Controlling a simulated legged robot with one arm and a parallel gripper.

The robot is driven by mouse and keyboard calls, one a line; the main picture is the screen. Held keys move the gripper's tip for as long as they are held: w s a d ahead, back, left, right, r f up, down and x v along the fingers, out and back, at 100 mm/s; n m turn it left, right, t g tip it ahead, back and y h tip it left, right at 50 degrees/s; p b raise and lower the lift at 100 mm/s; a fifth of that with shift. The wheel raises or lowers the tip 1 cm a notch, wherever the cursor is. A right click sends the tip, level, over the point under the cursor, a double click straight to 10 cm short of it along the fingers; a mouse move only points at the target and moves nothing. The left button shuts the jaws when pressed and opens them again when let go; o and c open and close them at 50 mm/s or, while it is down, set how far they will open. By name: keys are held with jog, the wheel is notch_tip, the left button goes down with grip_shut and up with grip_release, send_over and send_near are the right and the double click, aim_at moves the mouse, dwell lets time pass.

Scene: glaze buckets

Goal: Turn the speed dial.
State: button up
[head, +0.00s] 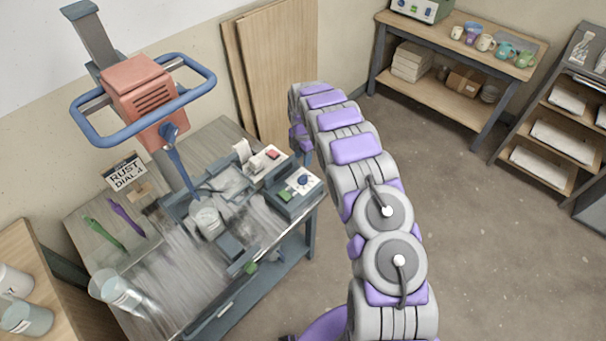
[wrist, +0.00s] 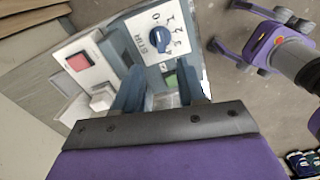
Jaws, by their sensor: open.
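The speed dial is a blue knob on a white numbered face. It shows in the head view (head: 304,180) on a grey control box (head: 292,205) at the bench's right end. In the wrist view the dial (wrist: 159,40) is at top centre, just beyond the fingertips. My gripper (wrist: 160,82) is open with nothing between its fingers, apart from the dial as far as I can tell. In the head view my arm hides most of the gripper, close behind the box.
A white box with a red button (head: 272,154) sits beside the control box. A red mixer motor (head: 145,92) with a blue ring handle and shaft stands above a pale bucket (head: 207,222). Purple and green tools (head: 104,234) lie at the bench's left. The floor to the right is clear.

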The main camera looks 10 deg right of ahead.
aim_at(303, 176)
notch_tip(303, 176, down, 10)
jog(key=shift+f+b, duration=0.15)
jog(key=shift+b, duration=0.45)
jog(key=shift+a, duration=0.15)
jog(key=shift+c, duration=1.3)
grip_shut()
